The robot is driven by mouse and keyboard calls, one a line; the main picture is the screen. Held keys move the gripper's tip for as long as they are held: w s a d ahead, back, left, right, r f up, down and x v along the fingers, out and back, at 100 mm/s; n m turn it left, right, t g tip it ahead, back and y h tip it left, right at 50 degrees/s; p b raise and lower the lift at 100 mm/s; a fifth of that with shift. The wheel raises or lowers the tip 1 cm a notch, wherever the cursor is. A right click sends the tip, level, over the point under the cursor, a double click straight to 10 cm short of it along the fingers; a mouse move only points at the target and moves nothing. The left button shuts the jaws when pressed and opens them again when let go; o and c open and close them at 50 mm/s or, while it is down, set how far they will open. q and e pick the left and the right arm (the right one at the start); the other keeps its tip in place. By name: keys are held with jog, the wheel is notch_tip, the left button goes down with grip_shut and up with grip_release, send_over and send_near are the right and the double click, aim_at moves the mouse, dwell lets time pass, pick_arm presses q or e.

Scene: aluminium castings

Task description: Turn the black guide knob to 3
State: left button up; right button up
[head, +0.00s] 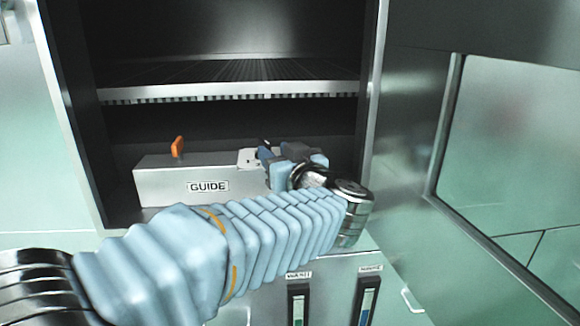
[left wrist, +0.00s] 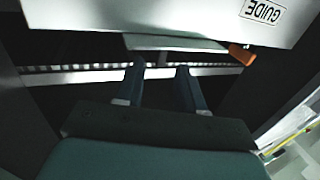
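The steel box labelled GUIDE (head: 207,187) sits inside the open cabinet. A white dial plate (head: 248,158) lies on its top near the right end. A small dark shape at the plate's right edge may be the black knob; its pointer and the number it faces cannot be read. My left gripper (head: 268,153) is at the right end of the box top, close to the plate, and partly covers that area. My right gripper is not in view.
An orange knob (head: 178,147) stands on the left of the box top; it also shows in the left wrist view (left wrist: 240,54). A wire rack (head: 230,90) crosses the cabinet above. The glass door (head: 510,150) stands open at right.

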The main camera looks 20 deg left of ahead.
pick_arm(q)
jog(key=v, duration=0.6)
jog(key=shift+s+d, duration=0.15)
jog(key=shift+d, duration=0.05)
